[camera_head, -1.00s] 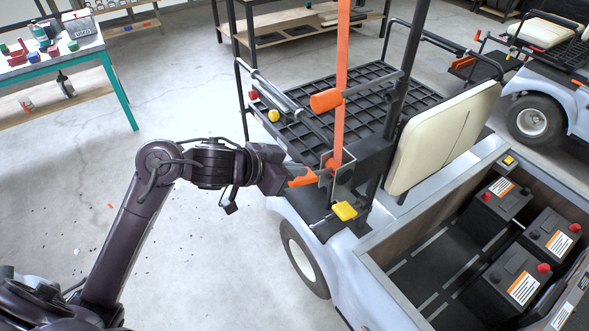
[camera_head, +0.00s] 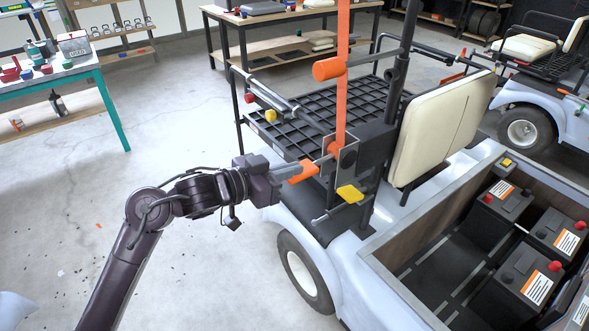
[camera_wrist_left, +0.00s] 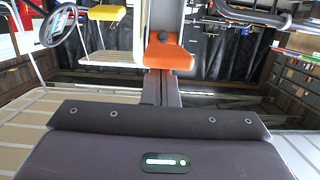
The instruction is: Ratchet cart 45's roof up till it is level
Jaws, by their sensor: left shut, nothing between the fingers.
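The ratchet hoist (camera_head: 342,155) sits at the lower end of an orange upright strap (camera_head: 343,85) on the cart's rear frame. Its orange handle (camera_head: 303,172) sticks out to the left, and a yellow lever (camera_head: 350,194) sits below it. My left gripper (camera_head: 283,172) is shut and empty, its fingertips at the handle's outer end. The handle shows just beyond the closed fingers (camera_wrist_left: 161,88) in the left wrist view (camera_wrist_left: 168,56); whether they touch I cannot tell. The roof and the cart's number are out of view. My right gripper is not in view.
The cart's cream seat back (camera_head: 440,125) and open bay with black batteries (camera_head: 525,272) are at right. A black rack deck (camera_head: 310,115) lies behind the hoist. A workbench (camera_head: 70,75) stands at left and another cart (camera_head: 550,110) at far right.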

